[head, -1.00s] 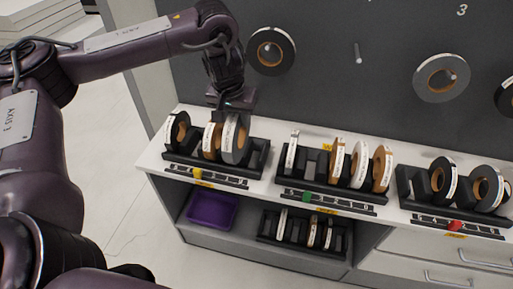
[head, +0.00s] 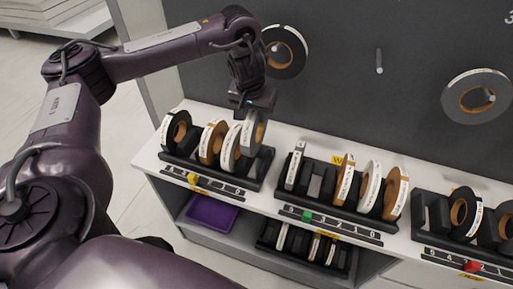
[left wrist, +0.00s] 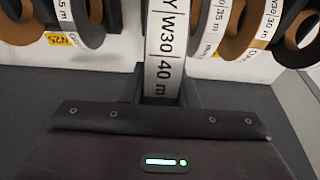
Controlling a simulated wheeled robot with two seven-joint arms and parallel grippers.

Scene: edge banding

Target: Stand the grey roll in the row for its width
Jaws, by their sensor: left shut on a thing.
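My left gripper (head: 253,109) is shut on the grey roll (head: 255,130) and holds it upright by its top edge. In the left wrist view the label band of the grey roll (left wrist: 164,50) reads W30 and 40 m. The roll is at the right end of the left black rack (head: 262,171), beside a white-edged roll (head: 231,148). I cannot tell whether it touches the rack floor. A brown roll (head: 212,141) and a black roll (head: 177,130) stand further left in this rack. My right gripper is not in view.
The middle rack (head: 327,205) and right rack (head: 432,222) hold more rolls on the white counter. Rolls hang on the grey wall (head: 350,105), one peg (head: 379,60) bare. A purple tray (head: 210,213) and another rack lie on the shelf below.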

